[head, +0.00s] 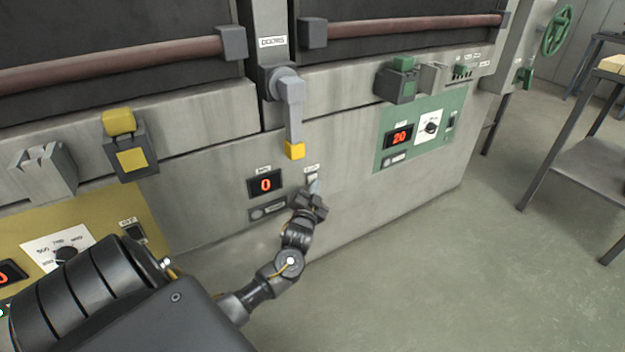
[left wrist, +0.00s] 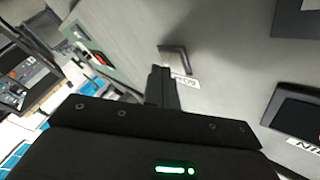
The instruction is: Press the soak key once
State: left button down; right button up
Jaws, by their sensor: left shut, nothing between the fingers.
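The soak key (head: 312,178) is a small key under a white label on the grey front panel, right of a display (head: 265,184) that reads a red 0. My left gripper (head: 314,190) is shut and empty, with its tips at the key and partly covering it. In the left wrist view the closed fingers (left wrist: 162,72) point at the dark-edged key (left wrist: 176,58) beside its label (left wrist: 185,79). I cannot tell whether the tips touch the key. The display's dark edge (left wrist: 295,115) also shows there. My right gripper is not in view.
A grey lever with a yellow end (head: 294,150) hangs just above the key. A green panel (head: 418,132) with a display reading 20 and a dial is on the right. A yellow panel (head: 100,225) with a dial is on the left. Open floor lies to the lower right.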

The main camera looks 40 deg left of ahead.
pick_arm(q)
jog(key=shift+w+a, duration=0.15)
jog(key=shift+a, duration=0.25)
dwell(0.6)
jog(key=shift+d, duration=0.15)
jog(key=shift+s+d+p, duration=0.3)
jog(key=shift+d+p, duration=0.25)
jog(key=shift+d, duration=0.1)
jog(key=shift+d, duration=0.1)
jog(key=d+p, duration=0.1)
jog(key=d, duration=0.1)
jog(key=s+d+p, duration=0.1)
jog(key=d, duration=0.1)
jog(key=shift+s+d, duration=0.2)
jog(key=shift+d, duration=0.15)
